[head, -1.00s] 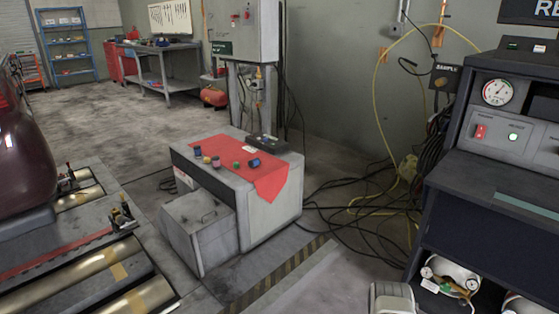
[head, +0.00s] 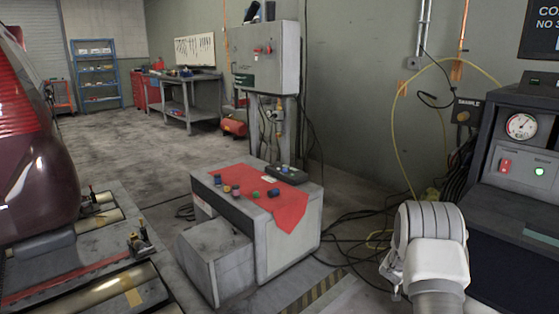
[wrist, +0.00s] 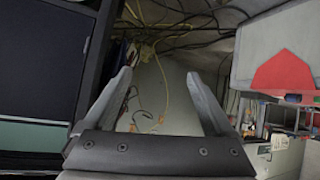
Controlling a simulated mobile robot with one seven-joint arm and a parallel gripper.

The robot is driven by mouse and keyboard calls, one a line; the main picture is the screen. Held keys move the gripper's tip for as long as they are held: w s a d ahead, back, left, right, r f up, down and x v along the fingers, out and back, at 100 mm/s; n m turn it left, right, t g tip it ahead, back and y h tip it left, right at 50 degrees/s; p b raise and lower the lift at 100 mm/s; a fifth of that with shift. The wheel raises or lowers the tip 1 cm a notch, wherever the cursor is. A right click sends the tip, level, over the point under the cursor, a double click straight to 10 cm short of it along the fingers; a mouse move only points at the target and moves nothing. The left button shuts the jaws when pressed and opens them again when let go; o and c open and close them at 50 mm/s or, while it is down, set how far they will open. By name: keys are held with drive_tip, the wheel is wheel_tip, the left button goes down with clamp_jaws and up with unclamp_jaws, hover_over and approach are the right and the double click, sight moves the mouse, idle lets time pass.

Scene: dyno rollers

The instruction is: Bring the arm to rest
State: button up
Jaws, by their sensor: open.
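My gripper (wrist: 158,82) shows in the wrist view with its two grey fingers spread apart. It is open and nothing is between the fingers. Beyond them are the floor and a tangle of dark and yellow cables. In the head view my white and grey arm (head: 436,262) is raised at the lower right, in front of part of the dark console. The fingers cannot be made out in the head view.
The dark console (head: 522,210) with a gauge stands at the right. A grey bench (head: 285,245) with a red cloth (head: 292,211) and small items is left of my arm. Cables (head: 345,242) lie on the floor between them. A dark red car (head: 40,170) is at the left.

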drive_tip(key=s+a+r+n+y, duration=0.1)
drive_tip(key=s+a+r+y, duration=0.1)
drive_tip(key=s+a+r, duration=0.35)
drive_tip(key=s+a+r+n+y, duration=0.1)
drive_tip(key=s+a+r, duration=0.2)
drive_tip(key=a+r, duration=0.55)
drive_tip(key=s+a+r+n+y, duration=0.15)
drive_tip(key=s+a+r, duration=0.3)
drive_tip(key=r, duration=0.65)
drive_tip(key=s+a+r+g, duration=0.1)
drive_tip(key=s+a, duration=0.1)
drive_tip(key=s, duration=0.8)
drive_tip(key=s+a+r+n+g+y, duration=0.1)
drive_tip(key=s+a, duration=0.1)
drive_tip(key=s, duration=0.9)
drive_tip(key=s+a+r+g, duration=0.1)
drive_tip(key=s+a+r, duration=0.1)
drive_tip(key=s, duration=0.8)
drive_tip(key=shift+s+a+g, duration=0.3)
drive_tip(key=shift+s+a, duration=0.05)
drive_tip(key=shift+s, duration=0.05)
wheel_tip(320, 180, up, 28)
drive_tip(key=p, duration=2.8)
drive_tip(key=shift+s+r, duration=0.1)
